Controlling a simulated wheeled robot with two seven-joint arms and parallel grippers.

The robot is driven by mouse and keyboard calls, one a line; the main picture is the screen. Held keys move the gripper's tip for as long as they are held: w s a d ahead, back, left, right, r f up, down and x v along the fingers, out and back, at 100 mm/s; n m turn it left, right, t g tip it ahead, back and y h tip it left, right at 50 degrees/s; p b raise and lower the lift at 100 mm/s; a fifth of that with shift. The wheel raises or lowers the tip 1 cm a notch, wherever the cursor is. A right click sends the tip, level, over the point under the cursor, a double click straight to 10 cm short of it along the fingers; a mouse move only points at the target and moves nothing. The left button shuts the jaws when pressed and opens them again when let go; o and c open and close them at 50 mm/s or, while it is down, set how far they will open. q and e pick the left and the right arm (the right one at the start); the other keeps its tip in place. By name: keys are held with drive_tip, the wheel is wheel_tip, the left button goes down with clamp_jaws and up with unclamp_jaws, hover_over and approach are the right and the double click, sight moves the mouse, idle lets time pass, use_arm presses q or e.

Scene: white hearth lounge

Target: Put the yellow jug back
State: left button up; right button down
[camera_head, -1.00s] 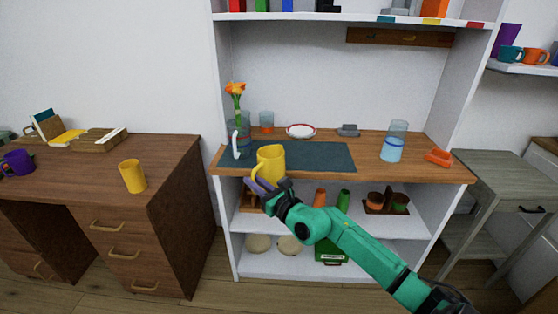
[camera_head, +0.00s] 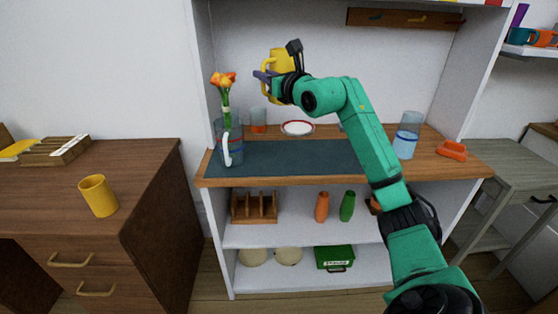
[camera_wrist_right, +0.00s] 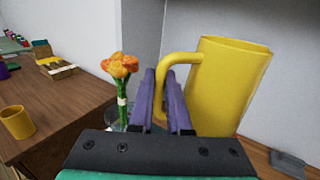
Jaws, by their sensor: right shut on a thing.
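The yellow jug (camera_head: 282,62) is held up above the wooden counter, in front of the white back wall. My right gripper (camera_head: 266,76) is shut on its handle. In the right wrist view the jug (camera_wrist_right: 232,85) stands roughly upright to the right of the purple fingers (camera_wrist_right: 166,100), with its handle between them. My left gripper is in neither view.
A glass pitcher with orange flowers (camera_head: 230,150) stands at the left of the dark mat (camera_head: 290,158). A yellow cup (camera_head: 98,196) is on the desk.

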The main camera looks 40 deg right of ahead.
drive_tip(key=f, duration=0.6)
drive_tip(key=f+b, duration=0.1)
drive_tip(key=f, duration=1.2)
drive_tip(key=shift+s+f+b, duration=0.3)
drive_tip(key=shift+f+b, duration=0.05)
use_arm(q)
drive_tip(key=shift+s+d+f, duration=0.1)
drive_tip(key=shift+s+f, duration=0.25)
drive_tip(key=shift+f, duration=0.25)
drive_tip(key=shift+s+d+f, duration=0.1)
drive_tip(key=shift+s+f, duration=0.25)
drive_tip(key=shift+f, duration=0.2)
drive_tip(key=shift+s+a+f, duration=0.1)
use_arm(e)
drive_tip(key=shift+f, duration=0.1)
drive_tip(key=c, duration=1)
unclamp_jaws()
drive_tip(key=shift+o, duration=0.7)
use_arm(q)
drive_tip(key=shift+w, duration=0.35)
